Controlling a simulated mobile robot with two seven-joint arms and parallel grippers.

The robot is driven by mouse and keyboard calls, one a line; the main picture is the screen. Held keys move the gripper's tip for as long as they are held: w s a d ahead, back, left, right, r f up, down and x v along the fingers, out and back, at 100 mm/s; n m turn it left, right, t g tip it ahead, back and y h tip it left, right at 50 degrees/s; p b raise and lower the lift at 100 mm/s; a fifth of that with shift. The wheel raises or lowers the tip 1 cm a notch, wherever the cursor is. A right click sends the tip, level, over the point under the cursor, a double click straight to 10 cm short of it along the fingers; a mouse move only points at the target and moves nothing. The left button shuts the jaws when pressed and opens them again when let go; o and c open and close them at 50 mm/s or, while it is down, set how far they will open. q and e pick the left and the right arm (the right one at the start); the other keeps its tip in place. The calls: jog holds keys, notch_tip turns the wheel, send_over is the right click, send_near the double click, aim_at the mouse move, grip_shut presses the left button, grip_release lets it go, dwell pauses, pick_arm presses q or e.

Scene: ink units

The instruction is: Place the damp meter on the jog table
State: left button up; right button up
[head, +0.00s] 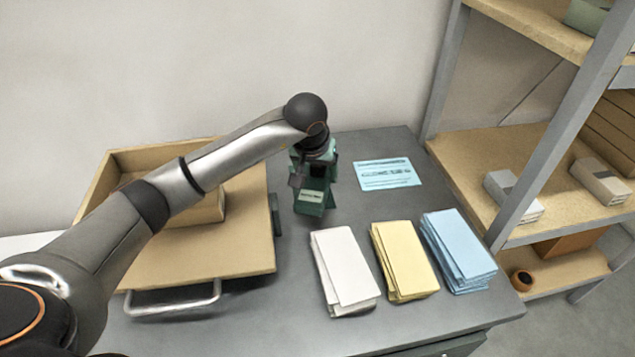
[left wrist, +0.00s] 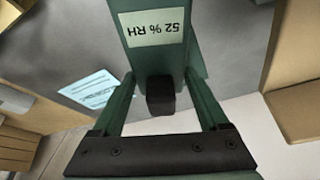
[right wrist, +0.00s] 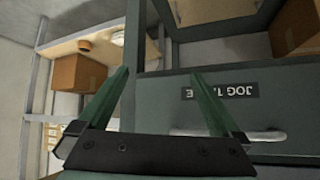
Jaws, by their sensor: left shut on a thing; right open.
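The damp meter (head: 311,199) is a dark green block with a pale label; the left wrist view shows the meter (left wrist: 160,60) with "52 % RH" upside down. My left gripper (head: 313,168) is shut on it over the back middle of the grey jog table (head: 280,318). I cannot tell whether the meter's lower end touches the top. My right gripper (right wrist: 160,76) is open and empty, outside the head view. Beyond its fingers, the right wrist view shows the table's front (right wrist: 275,112) with a "JOG TABLE" label, partly hidden by a finger.
White (head: 345,271), yellow (head: 404,261) and blue (head: 459,250) paper stacks lie in front and to the right. A blue card (head: 387,174) lies at the back. A shelf rack (head: 545,150) stands at right. Bare top separates meter and card.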

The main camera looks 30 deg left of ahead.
aim_at(317, 178)
pick_arm(q)
jog(key=shift+w+f, duration=0.25)
jog(key=shift+f, duration=1.5)
jog(key=shift+f, duration=0.1)
jog(key=shift+f, duration=0.15)
jog(key=o, duration=1.5)
jog(key=shift+r, duration=0.2)
jog(key=shift+s+r, duration=0.1)
jog(key=shift+r, duration=0.25)
jog(key=v, duration=1.1)
jog(key=shift+s+r+p, duration=0.15)
jog(key=shift+p, duration=0.2)
